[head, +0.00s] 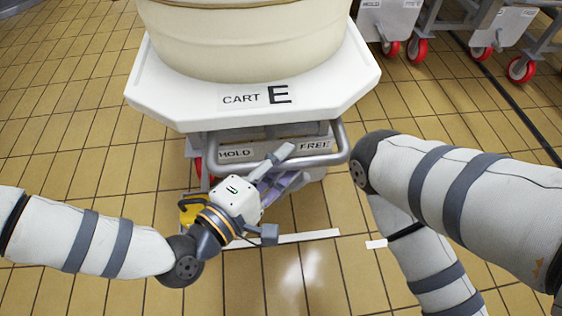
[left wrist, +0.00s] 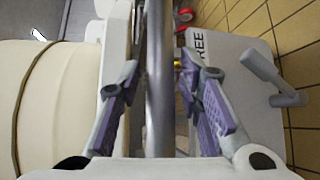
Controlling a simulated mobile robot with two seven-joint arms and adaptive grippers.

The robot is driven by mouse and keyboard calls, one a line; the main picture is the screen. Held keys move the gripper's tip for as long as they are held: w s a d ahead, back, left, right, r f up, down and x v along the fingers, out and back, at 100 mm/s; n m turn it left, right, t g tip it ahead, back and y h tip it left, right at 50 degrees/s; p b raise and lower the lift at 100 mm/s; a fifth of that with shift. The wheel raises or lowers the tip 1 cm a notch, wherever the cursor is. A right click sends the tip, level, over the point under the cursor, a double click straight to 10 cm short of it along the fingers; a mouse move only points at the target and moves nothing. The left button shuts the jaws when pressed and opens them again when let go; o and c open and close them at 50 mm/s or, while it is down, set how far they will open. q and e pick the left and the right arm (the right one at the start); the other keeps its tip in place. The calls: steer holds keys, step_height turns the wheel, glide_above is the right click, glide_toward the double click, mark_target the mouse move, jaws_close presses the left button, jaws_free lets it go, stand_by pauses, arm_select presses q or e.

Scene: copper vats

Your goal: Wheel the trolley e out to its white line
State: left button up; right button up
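Trolley E has a white top (head: 300,115) marked "CART E". A grey push bar (head: 333,160) stands out from its front. My left gripper (head: 283,168) is at this bar. In the left wrist view the bar (left wrist: 160,85) runs between the two purple-padded fingers (left wrist: 160,100), with a gap visible on each side, so the gripper looks open around it. A white line (head: 308,236) lies on the floor in front of the trolley, partly hidden by my left gripper. My right arm comes in from the right; its gripper is outside the head view.
A cream tub (head: 245,45) stands on the trolley. Below the bar are "HOLD" (head: 234,153) and "FREE" (head: 314,146) labels. A grey lever (left wrist: 270,78) shows near "FREE" in the left wrist view. Other red-wheeled carts (head: 388,18) stand back right. Tiled floor in front is clear.

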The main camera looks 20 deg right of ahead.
arm_select(q)
jaws_close()
steer(key=shift+s, duration=0.1)
steer(key=s, duration=0.1)
steer(key=s+a+p, duration=0.1)
steer(key=s, duration=0.1)
steer(key=shift+s+a+f, duration=0.1)
steer(key=shift+s, duration=0.15)
steer(key=shift+o, duration=1.7)
jaws_free()
steer(key=shift+o, duration=0.5)
steer(key=shift+w, duration=0.2)
